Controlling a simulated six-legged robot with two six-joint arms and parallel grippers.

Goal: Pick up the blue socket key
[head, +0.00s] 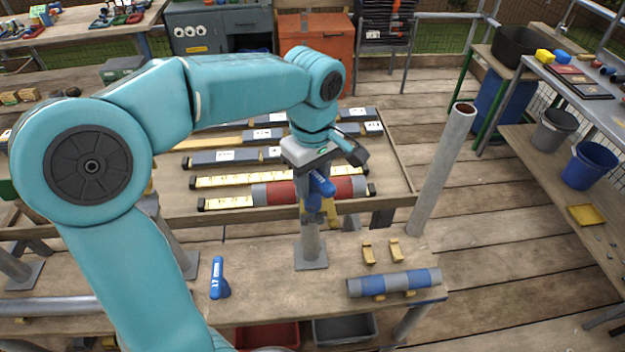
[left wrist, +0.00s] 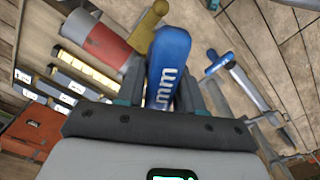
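A blue socket key marked in mm lies between the two fingers of my left gripper (head: 310,185); its blue handle (left wrist: 168,65) fills the gap in the left wrist view. The fingers appear closed on the handle, which also shows below the gripper in the head view (head: 322,183). The key's lower part is hard to make out in front of a grey post (head: 310,245). A second blue key (head: 217,278), marked 17 mm, stands at the left of the near bench. My right gripper is not in view.
A red and grey tube (head: 285,191) lies on the rack behind my left gripper. A blue and grey tube (head: 408,281) lies at the bench's right, near two small yellow brackets (head: 382,253). A slanted grey pipe (head: 443,170) rises right of the rack. The bench is clear between post and second key.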

